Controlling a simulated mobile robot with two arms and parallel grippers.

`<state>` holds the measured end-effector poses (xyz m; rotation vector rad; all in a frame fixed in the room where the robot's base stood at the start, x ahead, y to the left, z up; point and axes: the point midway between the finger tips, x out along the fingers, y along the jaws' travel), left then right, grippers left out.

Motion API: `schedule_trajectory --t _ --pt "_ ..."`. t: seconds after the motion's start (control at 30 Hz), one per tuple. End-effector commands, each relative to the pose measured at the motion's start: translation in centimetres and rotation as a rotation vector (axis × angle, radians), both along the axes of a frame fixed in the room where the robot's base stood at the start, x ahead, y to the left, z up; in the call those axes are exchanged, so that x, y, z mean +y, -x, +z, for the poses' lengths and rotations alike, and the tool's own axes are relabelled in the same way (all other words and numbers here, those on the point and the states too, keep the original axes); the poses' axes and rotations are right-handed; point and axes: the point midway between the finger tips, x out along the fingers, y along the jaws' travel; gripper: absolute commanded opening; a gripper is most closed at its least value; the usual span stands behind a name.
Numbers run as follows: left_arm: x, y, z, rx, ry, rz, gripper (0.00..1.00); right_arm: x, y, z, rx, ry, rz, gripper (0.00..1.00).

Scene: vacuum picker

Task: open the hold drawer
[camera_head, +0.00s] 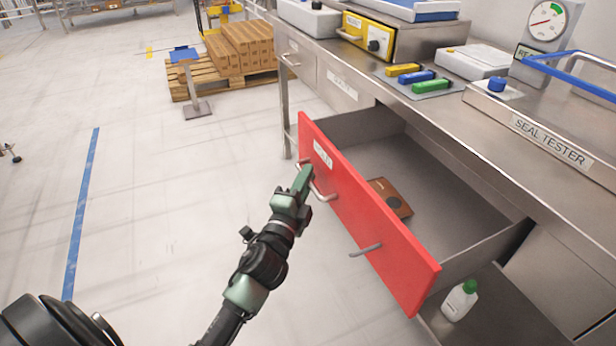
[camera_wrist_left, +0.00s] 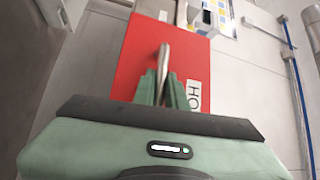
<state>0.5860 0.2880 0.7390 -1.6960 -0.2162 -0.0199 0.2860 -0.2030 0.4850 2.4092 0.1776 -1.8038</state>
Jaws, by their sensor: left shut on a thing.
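The hold drawer has a red front (camera_head: 365,215) and stands well out from the steel bench, with its grey inside showing. A brown flat item (camera_head: 389,198) lies in the drawer. The front carries a white label, partly readable as "HO" in the left wrist view, and two metal handles. My left gripper (camera_head: 304,180) is shut on the far handle (camera_head: 322,192). In the left wrist view, the green fingers (camera_wrist_left: 164,88) close around the metal handle (camera_wrist_left: 163,62) in front of the red front (camera_wrist_left: 140,52). My right gripper is not in view.
The bench top (camera_head: 440,110) holds coloured blocks, a gauge and a label reading "SEAL TESTER". A white bottle with a green cap (camera_head: 459,300) stands on a lower shelf. Boxes on a pallet (camera_head: 240,50) stand at the back.

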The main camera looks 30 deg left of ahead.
Motion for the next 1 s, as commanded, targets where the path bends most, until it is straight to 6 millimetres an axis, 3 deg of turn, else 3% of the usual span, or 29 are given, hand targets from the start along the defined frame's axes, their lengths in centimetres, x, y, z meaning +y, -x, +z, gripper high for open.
schedule_trajectory --t 0.03,0.07,0.1,0.47,0.8,1.0 --pt "-0.2 0.0 -0.2 0.003 0.001 -0.004 0.0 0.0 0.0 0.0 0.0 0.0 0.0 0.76" --pt "-0.2 0.0 -0.2 0.003 0.001 -0.004 0.18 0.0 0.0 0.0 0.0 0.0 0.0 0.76" --pt "-0.2 0.0 -0.2 0.004 0.001 -0.003 0.22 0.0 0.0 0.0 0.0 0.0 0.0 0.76" --pt "-0.1 0.4 -0.2 0.002 0.001 -0.001 0.22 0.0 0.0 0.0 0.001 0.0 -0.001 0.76" --pt "-0.9 5.7 -1.1 0.005 0.004 -0.001 0.22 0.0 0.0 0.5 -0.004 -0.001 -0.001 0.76" --pt "-1.1 7.5 -1.2 0.003 0.001 -0.002 0.22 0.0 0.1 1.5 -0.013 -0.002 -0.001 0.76"
